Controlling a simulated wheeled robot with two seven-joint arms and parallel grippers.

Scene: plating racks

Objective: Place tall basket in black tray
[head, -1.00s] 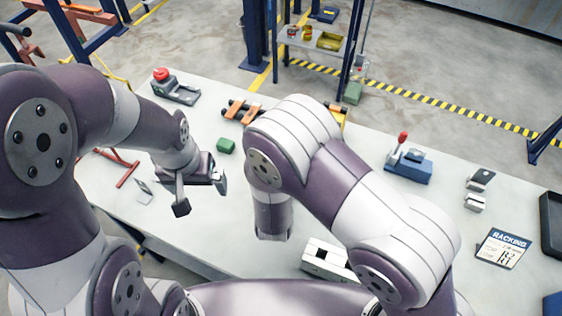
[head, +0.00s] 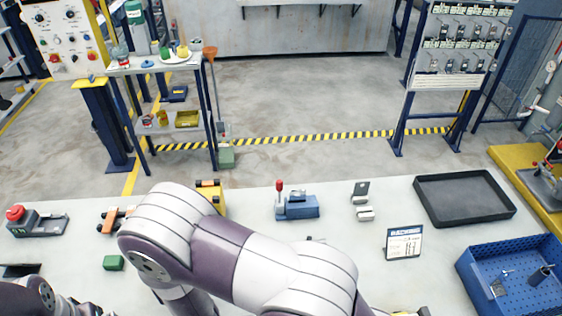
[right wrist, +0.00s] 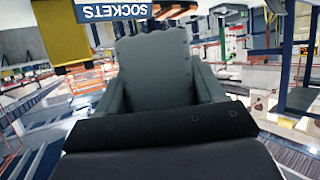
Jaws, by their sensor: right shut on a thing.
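The black tray (head: 465,198) lies flat and empty at the back right of the table in the head view. A blue perforated crate (head: 478,268) stands in front of it at the right edge. It holds a small dark upright container (head: 541,274) and a small grey piece (head: 498,287); I cannot tell whether either is the tall basket. My right gripper (right wrist: 155,75) fills the middle of the right wrist view as grey and dark parts. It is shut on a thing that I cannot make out. My left gripper is out of view; only part of its arm shows at bottom left.
A racking sign (head: 404,242) stands left of the tray. A blue fixture with a red knob (head: 297,205) and small metal blocks (head: 365,213) are nearby. A green block (head: 114,263) and red-button box (head: 38,222) lie left.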

